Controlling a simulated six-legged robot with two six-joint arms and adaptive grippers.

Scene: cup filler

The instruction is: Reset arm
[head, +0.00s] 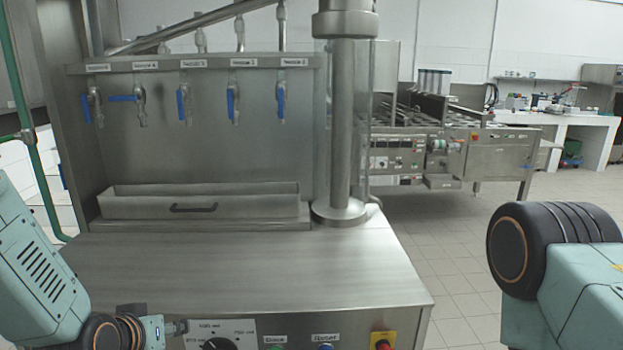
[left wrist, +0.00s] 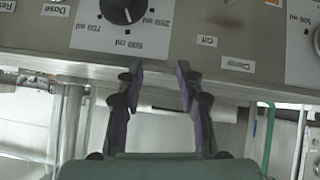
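My left gripper (head: 172,328) is at the lower left in the head view, low in front of the machine's front panel. In the left wrist view it (left wrist: 158,72) is open, with its two dark fingers apart and nothing between them. A black dose knob (left wrist: 123,8) on the control panel (left wrist: 205,45) lies just beyond the left finger; the knob also shows in the head view (head: 217,344), cut by the bottom edge. I cannot tell whether the fingers touch the panel. My right arm shows at the right, but its gripper is out of view.
The steel cup filler has a bare worktop (head: 250,262), a long trough (head: 200,205) and several taps with blue handles (head: 184,105). A thick steel column (head: 343,120) stands at its right. A yellow-backed red button (head: 383,341) sits on the front panel. Tiled floor is open to the right.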

